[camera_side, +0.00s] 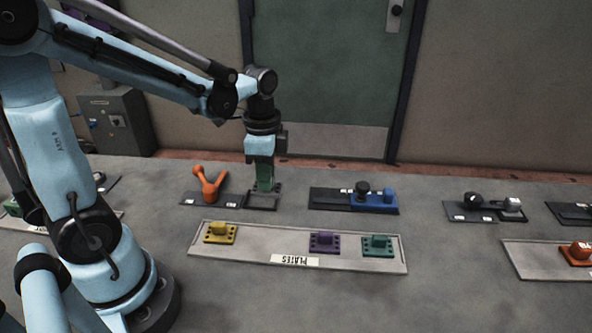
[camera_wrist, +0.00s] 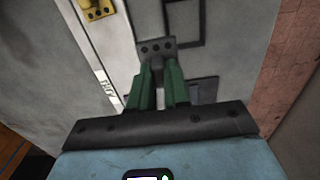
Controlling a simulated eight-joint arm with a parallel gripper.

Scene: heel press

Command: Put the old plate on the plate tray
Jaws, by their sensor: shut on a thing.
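My gripper (camera_side: 264,187) points down at the bench behind the plate tray, beside the orange forked thing. Its green fingers (camera_wrist: 160,88) are shut on a dark grey plate with holes (camera_wrist: 155,48), which shows best in the wrist view. In the side view this plate is small and mostly hidden by the fingers. It is over or at a dark square frame (camera_side: 262,207); I cannot tell whether they touch. The plate tray (camera_side: 230,254), labelled PLATES, lies in front. It carries a yellow plate (camera_side: 220,233), a purple plate (camera_side: 324,242) and a teal plate (camera_side: 377,246).
The orange forked thing (camera_side: 208,185) stands on a dark mat left of my gripper. A dark base with a blue block (camera_side: 374,203) is to the right. Another tray (camera_side: 535,268) lies far right. The tray has bare room between the yellow and purple plates.

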